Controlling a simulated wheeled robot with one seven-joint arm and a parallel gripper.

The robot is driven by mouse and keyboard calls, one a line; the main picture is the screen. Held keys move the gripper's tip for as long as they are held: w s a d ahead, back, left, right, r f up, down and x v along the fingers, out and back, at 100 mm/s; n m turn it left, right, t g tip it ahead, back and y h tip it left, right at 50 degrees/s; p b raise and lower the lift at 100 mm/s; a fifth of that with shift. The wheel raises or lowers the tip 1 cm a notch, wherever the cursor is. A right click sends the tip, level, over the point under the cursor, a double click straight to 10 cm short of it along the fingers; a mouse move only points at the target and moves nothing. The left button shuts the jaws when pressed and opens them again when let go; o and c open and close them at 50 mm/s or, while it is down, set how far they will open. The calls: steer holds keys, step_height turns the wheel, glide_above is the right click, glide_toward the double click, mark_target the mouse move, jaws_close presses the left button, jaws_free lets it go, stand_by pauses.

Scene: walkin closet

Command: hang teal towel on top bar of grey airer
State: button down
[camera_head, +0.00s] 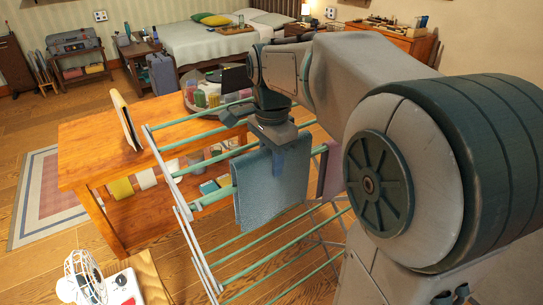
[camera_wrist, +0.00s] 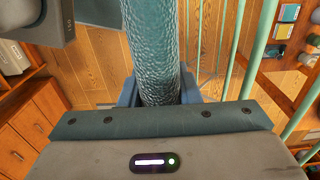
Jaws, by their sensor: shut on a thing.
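The teal towel (camera_head: 268,195) hangs below my gripper (camera_head: 287,158), in front of the wooden table. My gripper is shut on its upper edge. In the wrist view the towel (camera_wrist: 153,50) is a rounded, textured teal strip running up from between the fingers (camera_wrist: 158,98). The grey airer (camera_head: 172,178) has a pale frame and several green bars, which run beside and behind the towel. A thicker bar (camera_head: 212,197) meets the towel's left side. I cannot tell whether the towel rests on a bar, as my gripper and the towel hide the contact.
A wooden table (camera_head: 80,150) with a tray of containers (camera_head: 205,100) stands behind the airer. A purple cloth (camera_head: 333,170) hangs right of the towel. A white fan (camera_head: 85,275) stands at the lower left.

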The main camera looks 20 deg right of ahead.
mark_target(271, 179)
steer(key=shift+f+b, duration=1.7)
steer(key=shift+f, duration=1.05)
steer(key=c, duration=1)
jaws_free()
step_height(271, 179, up, 14)
steer(key=shift+f+p, duration=0.2)
steer(key=shift+p, duration=0.8)
steer(key=shift+s+f+n, duration=0.15)
steer(key=shift+s+n, duration=0.15)
steer(key=shift+n, duration=0.1)
steer(key=s+f+n+t+p, duration=0.2)
steer(key=s+f+n+p, duration=0.2)
steer(key=s+f+n, duration=0.9)
steer(key=shift+f+t, duration=0.25)
steer(key=shift+t, duration=0.15)
